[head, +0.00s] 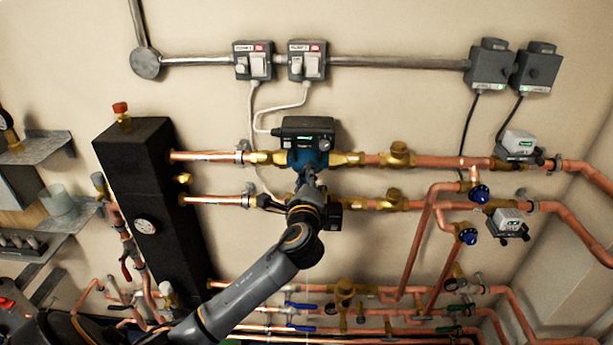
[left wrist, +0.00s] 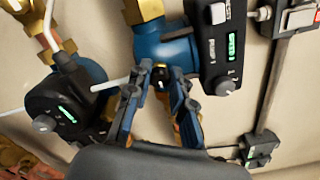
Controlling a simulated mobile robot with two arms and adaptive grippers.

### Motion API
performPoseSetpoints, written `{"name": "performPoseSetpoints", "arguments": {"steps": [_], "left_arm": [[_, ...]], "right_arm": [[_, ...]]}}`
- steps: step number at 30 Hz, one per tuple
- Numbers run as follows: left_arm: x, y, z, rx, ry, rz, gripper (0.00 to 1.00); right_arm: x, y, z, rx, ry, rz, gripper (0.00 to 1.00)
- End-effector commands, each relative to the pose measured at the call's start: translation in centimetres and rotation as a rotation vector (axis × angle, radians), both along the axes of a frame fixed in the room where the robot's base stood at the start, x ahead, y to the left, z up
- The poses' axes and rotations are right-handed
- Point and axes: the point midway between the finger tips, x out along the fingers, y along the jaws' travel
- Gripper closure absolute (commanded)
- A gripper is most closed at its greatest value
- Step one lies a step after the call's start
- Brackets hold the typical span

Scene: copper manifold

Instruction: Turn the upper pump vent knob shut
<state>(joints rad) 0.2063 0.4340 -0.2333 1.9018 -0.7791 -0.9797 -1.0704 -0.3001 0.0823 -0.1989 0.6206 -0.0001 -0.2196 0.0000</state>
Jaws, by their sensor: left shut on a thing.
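The upper pump (head: 308,158) has a blue body and a dark control box with a green display, set in the upper copper pipe. In the left wrist view its blue body (left wrist: 178,52) is behind my fingertips. My left gripper (head: 309,182) reaches the pump's front from below. In the left wrist view the left gripper (left wrist: 160,78) has its fingertips closed around the small vent knob at the middle of the blue body. The knob is mostly hidden between the fingers, so its turn position cannot be read. My right gripper is not in view.
The lower pump (left wrist: 75,85) sits close by, mostly hidden behind my arm in the head view. A white cable (left wrist: 108,84) passes beside the fingers. Switch boxes (head: 307,62) hang above. A black vertical header (head: 140,190) stands left. Brass valves (head: 397,155) sit right.

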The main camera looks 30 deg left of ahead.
Motion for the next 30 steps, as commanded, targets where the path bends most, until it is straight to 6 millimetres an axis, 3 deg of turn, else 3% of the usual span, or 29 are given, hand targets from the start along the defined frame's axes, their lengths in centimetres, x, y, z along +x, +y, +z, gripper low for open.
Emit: {"name": "performPoseSetpoints", "arguments": {"steps": [11, 30], "left_arm": [[0.0, -0.1, -0.3, -0.122, -0.071, -0.001, 1.0], [0.0, -0.1, -0.4, -0.624, -0.379, 0.001, 1.0]], "right_arm": [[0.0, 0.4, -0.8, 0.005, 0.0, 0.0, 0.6], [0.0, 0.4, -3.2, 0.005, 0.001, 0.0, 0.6]]}}
